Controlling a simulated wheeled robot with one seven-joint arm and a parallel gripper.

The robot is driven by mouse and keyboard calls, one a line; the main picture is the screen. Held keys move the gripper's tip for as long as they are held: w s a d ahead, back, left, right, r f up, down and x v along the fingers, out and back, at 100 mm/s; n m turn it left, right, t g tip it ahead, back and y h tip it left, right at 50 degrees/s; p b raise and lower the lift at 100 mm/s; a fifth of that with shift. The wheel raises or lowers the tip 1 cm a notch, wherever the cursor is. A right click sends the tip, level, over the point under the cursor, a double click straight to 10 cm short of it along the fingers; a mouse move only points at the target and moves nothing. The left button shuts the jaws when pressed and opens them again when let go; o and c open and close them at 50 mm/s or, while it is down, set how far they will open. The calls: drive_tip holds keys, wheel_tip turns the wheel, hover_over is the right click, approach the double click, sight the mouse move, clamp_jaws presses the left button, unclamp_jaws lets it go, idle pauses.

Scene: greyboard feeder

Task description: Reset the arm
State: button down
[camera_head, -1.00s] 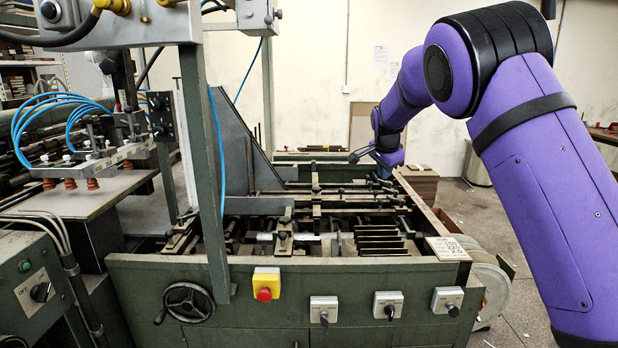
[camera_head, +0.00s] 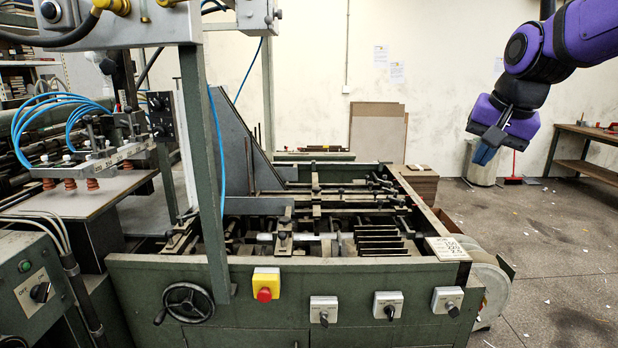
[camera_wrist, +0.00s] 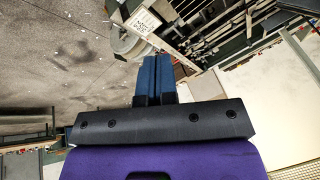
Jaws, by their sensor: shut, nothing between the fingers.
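My gripper (camera_head: 484,155) hangs at the upper right of the head view, fingers pointing down, in the air to the right of the green feeder machine (camera_head: 330,280). Its blue fingers are together with nothing between them; they also show side by side in the wrist view (camera_wrist: 154,76). My purple and black arm reaches in from the top right corner. The gripper touches nothing.
The feeder's right side holds a paper label (camera_head: 447,248) and a round reel (camera_head: 492,290). Brown boards (camera_head: 377,135) lean on the back wall. A bin (camera_head: 481,168) and a bench (camera_head: 590,155) stand behind.

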drive_tip(key=s+f+n, duration=0.2)
drive_tip(key=s+n, duration=0.1)
drive_tip(key=s, duration=0.8)
drive_tip(key=s+f+n+h, duration=0.1)
drive_tip(key=s+f+n, duration=0.1)
drive_tip(key=s, duration=0.9)
drive_tip(key=shift+s+f+n, duration=0.3)
drive_tip(key=shift+f+n, duration=0.1)
drive_tip(key=shift+a, duration=0.1)
